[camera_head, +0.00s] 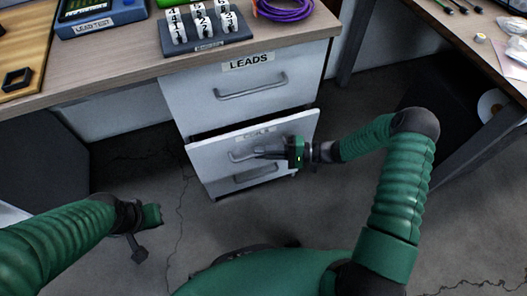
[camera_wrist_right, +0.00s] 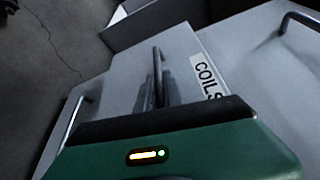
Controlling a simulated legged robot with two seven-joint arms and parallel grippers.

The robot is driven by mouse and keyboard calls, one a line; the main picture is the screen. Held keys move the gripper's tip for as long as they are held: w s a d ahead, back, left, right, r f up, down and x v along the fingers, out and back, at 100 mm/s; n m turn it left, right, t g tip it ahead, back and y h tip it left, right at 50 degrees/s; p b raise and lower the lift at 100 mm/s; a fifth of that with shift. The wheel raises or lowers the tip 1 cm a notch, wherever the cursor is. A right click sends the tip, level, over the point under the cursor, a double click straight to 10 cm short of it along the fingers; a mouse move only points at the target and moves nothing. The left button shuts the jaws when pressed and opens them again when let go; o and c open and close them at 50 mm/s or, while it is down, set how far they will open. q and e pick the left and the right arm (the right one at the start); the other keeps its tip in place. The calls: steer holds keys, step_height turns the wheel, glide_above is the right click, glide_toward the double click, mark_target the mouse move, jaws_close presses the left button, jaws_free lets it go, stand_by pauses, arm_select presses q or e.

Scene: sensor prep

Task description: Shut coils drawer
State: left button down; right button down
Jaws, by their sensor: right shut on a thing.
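The coils drawer (camera_head: 215,158) is the middle drawer under the desk. It stands partly open, with a dark gap above its front. In the right wrist view the fingers (camera_wrist_right: 158,85) are around the handle bar (camera_wrist_right: 157,68). My left gripper (camera_head: 142,250) hangs low at the left, away from the drawer; its fingers are too unclear to judge.
The LEADS drawer (camera_head: 290,90) above is shut. A lower drawer handle (camera_head: 255,174) shows below. The desk top (camera_head: 130,62) holds a number-dial block (camera_head: 205,40), a blue LEAD TEST box (camera_head: 100,14) and a purple cable coil (camera_head: 283,10). Open floor lies in front.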

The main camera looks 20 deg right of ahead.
mark_target(263, 144)
steer(key=shift+w+d+f, duration=0.1)
steer(key=shift+d+f, duration=0.05)
steer(key=shift+d, duration=0.15)
steer(key=w, duration=0.3)
steer(key=shift+w+a+f, duration=0.1)
steer(key=shift+w, duration=0.45)
steer(key=c, duration=1.5)
jaws_free()
steer(key=shift+w, duration=0.1)
steer(key=shift+a, duration=0.1)
